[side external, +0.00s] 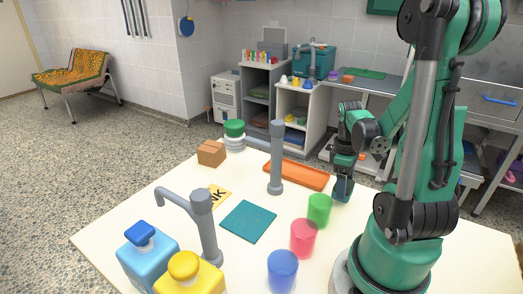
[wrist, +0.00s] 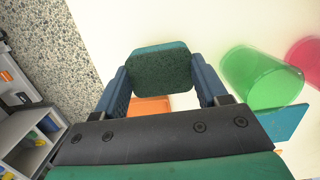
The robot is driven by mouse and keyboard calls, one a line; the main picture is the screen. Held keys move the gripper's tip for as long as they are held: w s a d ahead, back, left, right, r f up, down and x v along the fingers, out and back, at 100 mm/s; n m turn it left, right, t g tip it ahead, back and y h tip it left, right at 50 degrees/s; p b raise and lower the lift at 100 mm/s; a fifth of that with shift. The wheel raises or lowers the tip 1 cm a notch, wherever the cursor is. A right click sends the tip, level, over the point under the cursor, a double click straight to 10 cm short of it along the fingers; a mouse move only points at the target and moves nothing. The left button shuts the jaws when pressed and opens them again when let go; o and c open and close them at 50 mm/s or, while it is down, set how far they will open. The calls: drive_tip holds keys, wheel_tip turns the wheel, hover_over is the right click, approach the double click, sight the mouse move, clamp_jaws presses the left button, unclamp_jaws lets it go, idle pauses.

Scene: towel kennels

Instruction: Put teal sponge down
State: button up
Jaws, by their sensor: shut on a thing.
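My gripper (wrist: 162,85) is shut on the teal sponge (wrist: 160,72), which has a dark green face and a teal rim and sits between both fingers in the wrist view. In the side external view my gripper (side external: 342,188) is low at the table's far right part, right of the orange tray (side external: 297,174) and behind the green cup (side external: 319,210). The sponge is hard to tell from the fingers there. Whether it touches the table cannot be told.
A flat teal mat (side external: 248,222) lies mid-table. Red (side external: 303,238) and blue (side external: 282,271) cups stand in front of the green one. Grey taps (side external: 276,160) (side external: 204,225), a brown box (side external: 211,153) and bottles (side external: 147,258) also stand on the white table (side external: 140,205).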

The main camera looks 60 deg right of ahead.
drive_tip(key=shift+f, duration=0.8)
drive_tip(key=shift+f, duration=0.15)
drive_tip(key=o, duration=1.2)
drive_tip(key=r, duration=0.4)
drive_tip(key=w+r, duration=0.1)
drive_tip(key=r, duration=0.7)
drive_tip(key=shift+w+r, duration=0.15)
drive_tip(key=shift+w, duration=0.05)
